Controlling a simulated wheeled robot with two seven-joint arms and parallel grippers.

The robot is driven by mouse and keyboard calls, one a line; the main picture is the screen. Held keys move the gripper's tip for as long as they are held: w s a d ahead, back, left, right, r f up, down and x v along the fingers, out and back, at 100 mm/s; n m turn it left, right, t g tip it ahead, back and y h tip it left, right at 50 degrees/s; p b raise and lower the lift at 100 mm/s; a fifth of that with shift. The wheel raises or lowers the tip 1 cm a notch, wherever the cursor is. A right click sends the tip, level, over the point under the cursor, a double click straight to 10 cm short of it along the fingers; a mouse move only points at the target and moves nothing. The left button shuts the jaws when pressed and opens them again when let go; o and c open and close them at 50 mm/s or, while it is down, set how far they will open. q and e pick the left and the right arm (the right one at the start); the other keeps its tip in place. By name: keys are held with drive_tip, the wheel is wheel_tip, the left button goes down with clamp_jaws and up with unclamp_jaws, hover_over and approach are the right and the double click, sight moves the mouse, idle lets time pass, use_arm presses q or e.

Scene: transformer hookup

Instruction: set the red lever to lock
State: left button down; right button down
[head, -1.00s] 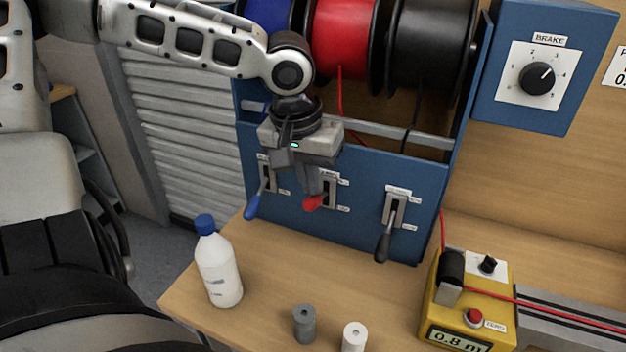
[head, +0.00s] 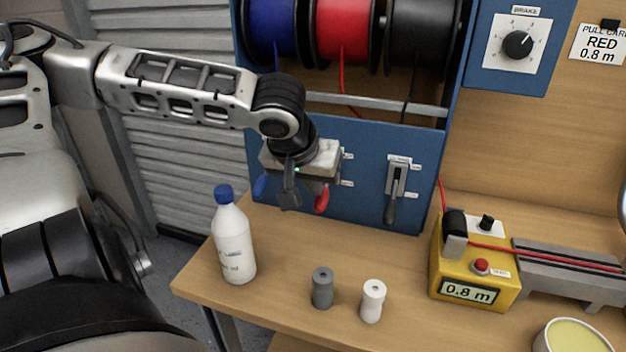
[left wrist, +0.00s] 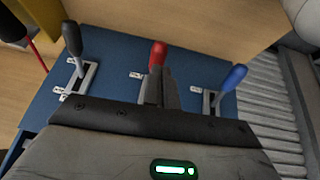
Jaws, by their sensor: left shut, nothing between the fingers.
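The red lever (head: 321,198) is on the front of the blue reel cabinet (head: 365,150), its handle hanging downward. Its slot is partly hidden behind my left gripper. My left gripper (head: 289,197) is shut and empty, close in front of the lever and slightly left of its handle in the head view. In the left wrist view the red handle (left wrist: 158,55) shows just beyond the shut fingers (left wrist: 158,92); I cannot tell whether they touch. The blue lever (head: 261,186) and black lever (head: 390,208) flank it, handles also down. My right gripper is not in view.
A white bottle (head: 234,245), grey cylinder (head: 322,289) and white cylinder (head: 372,301) stand on the bench below the cabinet. A yellow meter reading 0.8 m (head: 468,262) is at right with red wire through it. The bench between levers and cylinders is clear.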

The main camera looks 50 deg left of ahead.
use_arm(q)
drive_tip(key=shift+d+f+b, duration=0.1)
drive_tip(key=shift+f+b, duration=0.25)
drive_tip(key=shift+f, duration=0.6)
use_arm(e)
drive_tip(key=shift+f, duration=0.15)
use_arm(q)
drive_tip(key=shift+f, duration=0.2)
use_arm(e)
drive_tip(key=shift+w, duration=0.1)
use_arm(q)
drive_tip(key=shift+s+r, duration=0.1)
